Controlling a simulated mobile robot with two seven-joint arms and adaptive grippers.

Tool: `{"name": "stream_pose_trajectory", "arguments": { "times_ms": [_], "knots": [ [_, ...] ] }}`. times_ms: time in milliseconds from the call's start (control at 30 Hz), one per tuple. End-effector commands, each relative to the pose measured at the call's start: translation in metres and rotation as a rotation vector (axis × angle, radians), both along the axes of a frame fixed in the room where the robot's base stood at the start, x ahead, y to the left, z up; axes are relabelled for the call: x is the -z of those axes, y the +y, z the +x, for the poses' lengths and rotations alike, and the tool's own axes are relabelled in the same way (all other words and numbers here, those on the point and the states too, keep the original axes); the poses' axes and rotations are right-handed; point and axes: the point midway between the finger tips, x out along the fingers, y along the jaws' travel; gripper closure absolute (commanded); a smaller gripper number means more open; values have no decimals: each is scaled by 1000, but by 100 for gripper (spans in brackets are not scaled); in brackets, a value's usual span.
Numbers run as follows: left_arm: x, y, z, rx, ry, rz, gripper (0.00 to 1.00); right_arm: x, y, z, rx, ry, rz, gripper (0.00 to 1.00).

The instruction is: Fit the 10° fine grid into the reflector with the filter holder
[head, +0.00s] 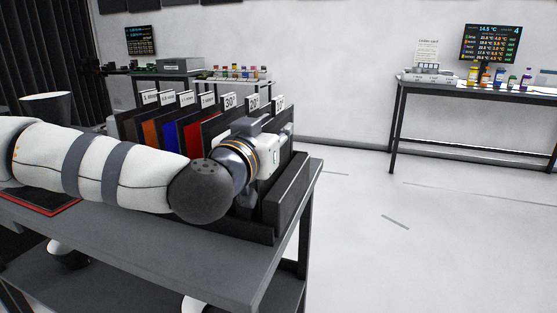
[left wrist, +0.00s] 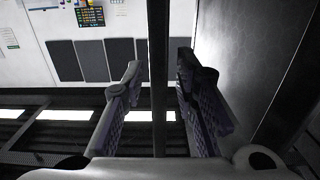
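A black rack (head: 285,195) on the grey table holds a row of upright plates with white tags. The visible tags include 30° (head: 230,101) and 20° (head: 253,103). The rightmost tag (head: 279,103) is partly unclear, perhaps 10°. My left gripper (head: 270,155) is at the right end of the rack, its fingers hidden in the head view. In the left wrist view, my left gripper (left wrist: 160,70) is open, with a finger on each side of a thin dark plate edge (left wrist: 159,110) and gaps visible. A dark flared cup (head: 45,106) at far left may be the reflector. No filter holder is identifiable.
Coloured filters, including blue (head: 169,136) and red (head: 193,138), stand left of the grids. A red-edged black mat (head: 38,201) lies under my left arm. A side table (head: 480,90) with bottles stands at the back right; open floor lies between.

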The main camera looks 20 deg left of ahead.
Motion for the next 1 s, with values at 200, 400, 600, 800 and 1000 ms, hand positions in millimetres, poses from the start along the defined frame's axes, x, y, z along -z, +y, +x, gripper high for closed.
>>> {"name": "stream_pose_trajectory", "arguments": {
  "times_ms": [200,400,600,800,1000],
  "knots": [
    [-1,0,-1,0,-1,0,96,0,0,0,0,-1,0,60],
    [0,0,-1,0,-1,0,100,0,0,0,0,-1,0,60],
    [-1,0,-1,0,-2,0,100,0,0,0,0,-1,0,60],
    [-44,0,-2,-1,-16,0,100,-12,0,11,0,-34,1,60],
    [-92,0,-3,0,-14,1,100,-26,0,23,2,-76,1,60]
  ]
}}
